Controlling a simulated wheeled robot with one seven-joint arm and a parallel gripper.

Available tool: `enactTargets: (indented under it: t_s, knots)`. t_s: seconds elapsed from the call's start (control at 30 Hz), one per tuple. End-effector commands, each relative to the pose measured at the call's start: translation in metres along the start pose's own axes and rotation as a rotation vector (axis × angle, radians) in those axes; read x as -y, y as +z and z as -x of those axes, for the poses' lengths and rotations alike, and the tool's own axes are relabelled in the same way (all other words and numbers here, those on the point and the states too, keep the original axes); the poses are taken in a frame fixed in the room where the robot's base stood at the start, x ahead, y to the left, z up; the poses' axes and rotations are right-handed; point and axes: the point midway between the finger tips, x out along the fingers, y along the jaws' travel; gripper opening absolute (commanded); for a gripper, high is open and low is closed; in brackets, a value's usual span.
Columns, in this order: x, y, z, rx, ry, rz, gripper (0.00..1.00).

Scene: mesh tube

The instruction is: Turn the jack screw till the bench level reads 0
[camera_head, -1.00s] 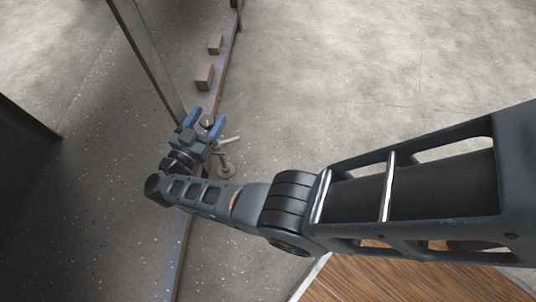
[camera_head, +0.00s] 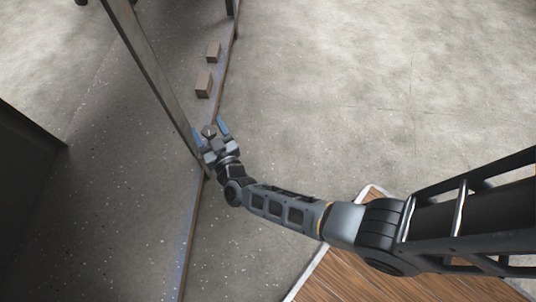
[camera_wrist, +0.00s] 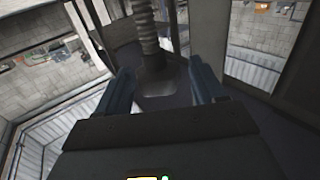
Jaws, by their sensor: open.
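My gripper (camera_head: 210,132) is open at the wood-trimmed edge of the grey speckled surface (camera_head: 110,190) in the head view. In the wrist view, its two blue fingers (camera_wrist: 162,88) stand apart at either side of a dark threaded screw (camera_wrist: 148,32). The screw runs from the top of the picture to a flared dark end between the fingertips. I cannot tell whether either finger touches it. In the head view a small dark knob shows between the fingers; I cannot tell what it belongs to. No level reading can be made out in either view.
Two small brown blocks (camera_head: 204,84) lie along the trimmed edge beyond my gripper. A long grey post (camera_head: 150,70) slants down close to my gripper. Bare concrete floor (camera_head: 380,90) lies open to the right. A wooden-topped surface (camera_head: 390,275) is under my arm.

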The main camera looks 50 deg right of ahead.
Motion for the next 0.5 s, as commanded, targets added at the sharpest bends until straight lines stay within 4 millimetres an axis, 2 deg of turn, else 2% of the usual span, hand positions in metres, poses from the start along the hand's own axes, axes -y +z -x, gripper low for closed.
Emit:
enactTargets:
  t_s: [0.4,0.5]
  knots:
    - [-0.001,0.002,-0.001,0.000,-0.189,0.001,0.69]
    - [-0.004,-0.002,0.018,0.004,-0.195,0.000,0.69]
